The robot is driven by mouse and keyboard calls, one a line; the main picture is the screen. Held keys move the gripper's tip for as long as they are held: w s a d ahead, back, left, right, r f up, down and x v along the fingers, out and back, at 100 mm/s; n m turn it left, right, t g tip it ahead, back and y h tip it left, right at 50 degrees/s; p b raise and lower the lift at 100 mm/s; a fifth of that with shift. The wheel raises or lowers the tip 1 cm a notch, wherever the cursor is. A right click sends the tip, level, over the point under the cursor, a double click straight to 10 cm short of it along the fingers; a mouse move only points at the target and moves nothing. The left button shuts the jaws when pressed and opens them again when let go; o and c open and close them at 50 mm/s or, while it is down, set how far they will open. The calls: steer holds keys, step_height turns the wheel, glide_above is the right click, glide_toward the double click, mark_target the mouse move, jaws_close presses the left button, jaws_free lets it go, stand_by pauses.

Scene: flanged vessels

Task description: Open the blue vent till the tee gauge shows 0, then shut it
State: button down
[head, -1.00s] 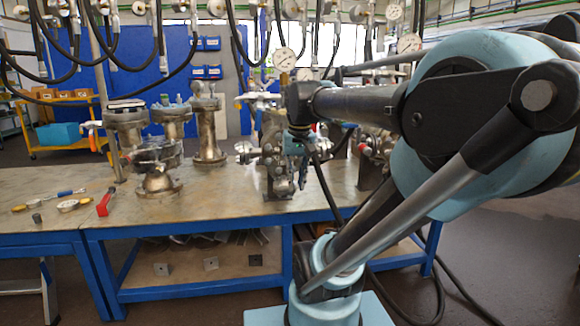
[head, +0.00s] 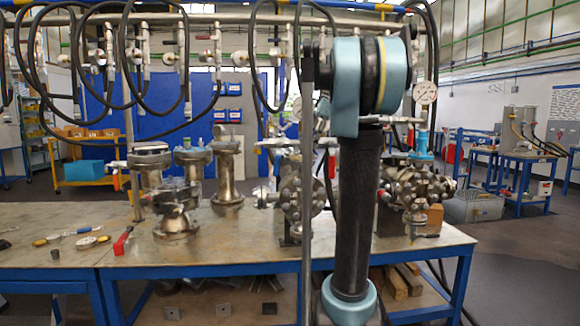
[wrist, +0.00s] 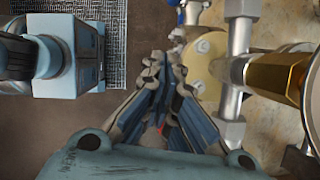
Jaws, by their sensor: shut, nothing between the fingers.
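A round white dial gauge (head: 425,92) stands above the flanged vessel (head: 416,190) at the right of the bench in the head view. A blue part (head: 421,142) sits just below it; I cannot tell whether this is the vent handle. The needle is too small to read. In the wrist view my gripper (wrist: 164,68) is shut and empty, left of a steel pipe (wrist: 238,62) and a brass fitting (wrist: 276,74). A blue part (wrist: 196,4) shows at the top edge, beyond the fingertips. My arm hides the middle of the bench in the head view.
Several flanged vessels, including a tall one (head: 227,175), stand left on the bench (head: 90,213). Black hoses (head: 187,70) hang from the overhead rail. Open floor (head: 525,240) lies to the right.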

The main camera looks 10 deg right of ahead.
mark_target(301, 165)
steer(key=x, duration=0.9)
steer(key=shift+w+a+f, duration=0.15)
steer(key=shift+a+f, duration=0.05)
steer(key=shift+f, duration=0.15)
steer(key=shift+w+a+r, duration=0.1)
steer(key=shift+a, duration=0.4)
steer(key=shift+w+a+r, duration=0.1)
steer(key=shift+a, duration=0.4)
steer(key=shift+w+a+r, duration=0.15)
steer(key=shift+w+a, duration=0.05)
steer(key=shift+a, duration=0.7)
steer(key=shift+a, duration=0.15)
